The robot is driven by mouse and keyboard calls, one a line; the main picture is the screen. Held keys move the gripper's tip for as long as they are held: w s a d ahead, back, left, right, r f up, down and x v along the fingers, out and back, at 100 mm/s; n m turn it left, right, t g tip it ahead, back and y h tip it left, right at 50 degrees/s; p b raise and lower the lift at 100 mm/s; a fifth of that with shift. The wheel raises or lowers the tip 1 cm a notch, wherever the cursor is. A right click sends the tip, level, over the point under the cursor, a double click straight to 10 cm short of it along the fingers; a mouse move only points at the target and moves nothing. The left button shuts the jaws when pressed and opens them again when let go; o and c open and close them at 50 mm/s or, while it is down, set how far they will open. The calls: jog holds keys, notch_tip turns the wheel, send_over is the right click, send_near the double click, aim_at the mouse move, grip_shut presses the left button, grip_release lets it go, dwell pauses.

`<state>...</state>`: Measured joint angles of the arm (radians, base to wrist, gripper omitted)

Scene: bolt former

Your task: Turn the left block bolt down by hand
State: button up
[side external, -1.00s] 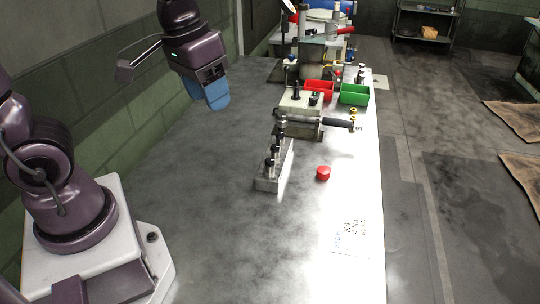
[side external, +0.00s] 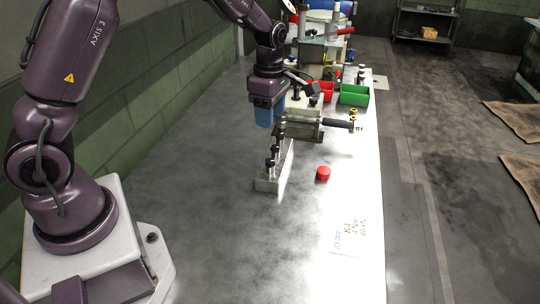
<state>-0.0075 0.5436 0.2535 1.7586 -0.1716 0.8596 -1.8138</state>
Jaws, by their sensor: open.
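A pale metal block (side external: 268,184) stands on the bench with several dark bolts (side external: 271,163) upright in a row along its top. Behind its far end is a light machine block (side external: 305,115) with a dark horizontal handle (side external: 334,121) pointing right. I cannot tell for sure which of these holds the left block bolt. My gripper (side external: 267,118), with blue fingers, is open and points down. It hangs just left of the machine block and above the far end of the bolt row. Nothing shows between its fingers. My wrist hides part of the machine block's left side.
A red cap (side external: 323,173) lies right of the metal block. A red bin (side external: 327,92) and a green bin (side external: 354,94) stand behind the machine block. A white label sheet (side external: 347,236) lies near the bench's right edge. The bench (side external: 190,190) is clear at left and front.

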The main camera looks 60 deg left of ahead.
aim_at(270, 161)
notch_tip(270, 161, down, 12)
jog(key=shift+f, duration=0.15)
jog(key=shift+c, duration=0.5)
jog(key=c, duration=0.8)
jog(key=shift+m, duration=0.3)
